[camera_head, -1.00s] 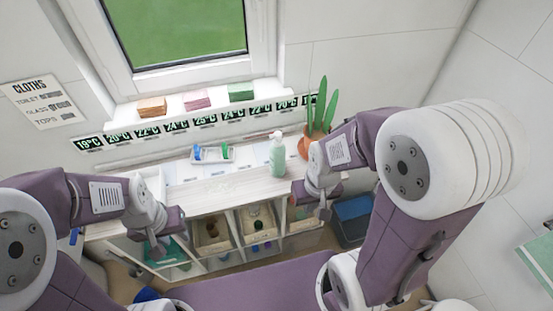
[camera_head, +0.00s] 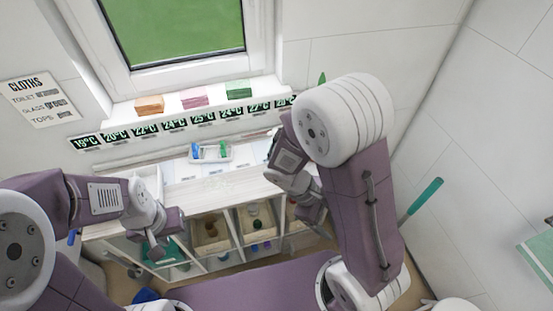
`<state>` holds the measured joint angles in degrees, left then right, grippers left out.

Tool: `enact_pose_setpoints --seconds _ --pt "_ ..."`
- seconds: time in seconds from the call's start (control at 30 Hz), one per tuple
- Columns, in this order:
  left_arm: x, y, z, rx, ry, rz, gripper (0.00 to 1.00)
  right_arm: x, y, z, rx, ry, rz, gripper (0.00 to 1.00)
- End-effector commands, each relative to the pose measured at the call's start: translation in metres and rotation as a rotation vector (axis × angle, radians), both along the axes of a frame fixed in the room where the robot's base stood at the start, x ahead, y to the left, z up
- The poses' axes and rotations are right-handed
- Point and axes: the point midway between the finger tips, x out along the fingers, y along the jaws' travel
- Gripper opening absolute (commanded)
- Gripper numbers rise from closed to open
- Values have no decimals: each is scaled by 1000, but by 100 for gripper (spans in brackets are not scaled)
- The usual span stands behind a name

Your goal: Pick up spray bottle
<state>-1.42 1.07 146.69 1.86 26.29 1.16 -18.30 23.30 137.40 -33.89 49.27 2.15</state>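The spray bottle is hidden behind my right arm in the head view, so I cannot see how it stands. My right gripper (camera_head: 318,224) hangs at the right front edge of the white cart top (camera_head: 215,188), partly covered by its own wrist; its fingers are too unclear to read. My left gripper (camera_head: 153,254) points down over the open compartments at the cart's front left. Its fingers are small and I cannot tell whether they are apart.
A small white tray (camera_head: 211,154) with blue and green items sits at the back of the cart top. Coloured cloth stacks (camera_head: 194,97) lie on the window sill. A teal handle (camera_head: 425,196) rises right of my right arm. The cart top's middle is clear.

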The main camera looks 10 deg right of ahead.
Motion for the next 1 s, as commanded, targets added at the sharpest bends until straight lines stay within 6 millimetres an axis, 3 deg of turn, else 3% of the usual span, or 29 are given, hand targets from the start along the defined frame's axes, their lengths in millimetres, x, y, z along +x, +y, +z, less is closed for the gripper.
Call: enact_pose_setpoints --seconds 0.07,0.13,0.2,0.3,0.4,0.5,0.8,1.0 --pt "0 0 -10 0 0 0 36 38 -20 -4 -283 151 387 77" --pt "0 0 -15 0 0 0 36 91 -14 3 -535 205 703 77" --pt "0 0 -18 0 0 0 36 140 17 7 -754 199 975 77" --pt "0 0 -21 0 0 0 36 184 76 5 -978 134 1258 77" --pt "0 0 -22 0 0 0 36 200 116 3 -1094 71 1409 77" --pt "0 0 -22 0 0 0 36 204 130 2 -1129 45 1455 77" --pt "0 0 -9 0 0 0 36 233 110 5 -1127 49 1450 77" --pt "0 0 -6 0 0 0 36 241 105 5 -1126 49 1450 77"
